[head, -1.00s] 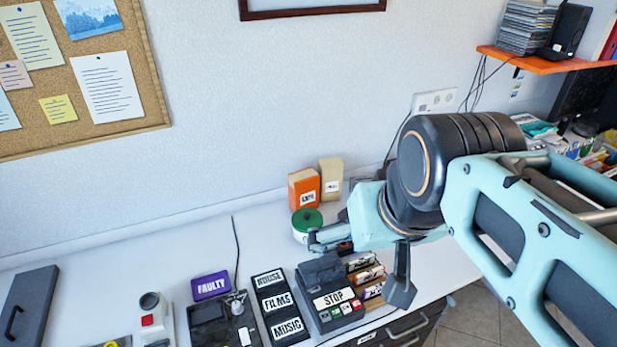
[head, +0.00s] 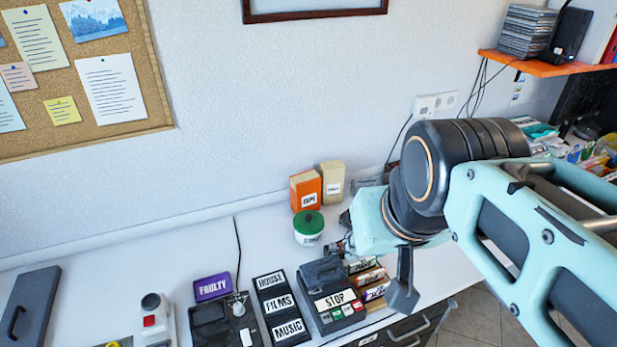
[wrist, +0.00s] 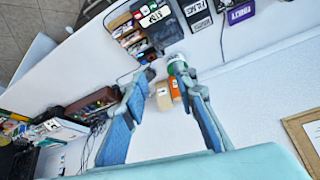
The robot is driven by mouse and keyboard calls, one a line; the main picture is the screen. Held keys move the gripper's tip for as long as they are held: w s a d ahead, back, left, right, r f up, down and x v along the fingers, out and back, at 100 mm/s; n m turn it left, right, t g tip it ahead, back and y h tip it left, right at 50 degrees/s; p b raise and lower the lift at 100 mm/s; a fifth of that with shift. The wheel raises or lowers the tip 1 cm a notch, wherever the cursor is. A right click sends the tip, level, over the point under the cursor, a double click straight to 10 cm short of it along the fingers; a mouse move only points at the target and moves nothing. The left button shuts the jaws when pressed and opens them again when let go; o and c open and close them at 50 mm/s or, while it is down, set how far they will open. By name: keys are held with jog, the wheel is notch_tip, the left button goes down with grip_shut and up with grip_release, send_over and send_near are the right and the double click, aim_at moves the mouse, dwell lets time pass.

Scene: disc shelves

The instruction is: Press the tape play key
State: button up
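The dark tape machine (head: 318,272) stands on the white desk, with a white STOP label (head: 335,299) and a row of small green and red keys (head: 342,313) along its front. The key markings are too small to read, so I cannot tell which is play. The machine also shows at the top of the wrist view (wrist: 165,33). My gripper (head: 376,270) is above the desk to the right of the machine, empty, with its fingers apart. In the wrist view my gripper (wrist: 168,72) is open and touches no key.
Labelled cassettes (head: 370,278) stand right of the machine. A green-lidded tub (head: 308,228), an orange TAPE box (head: 306,190) and a cream box (head: 333,182) are behind. HOUSE, FILMS and MUSIC panels (head: 280,307) and a purple FAULTY sign (head: 212,287) lie left.

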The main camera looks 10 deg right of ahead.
grip_shut()
dwell(1.1)
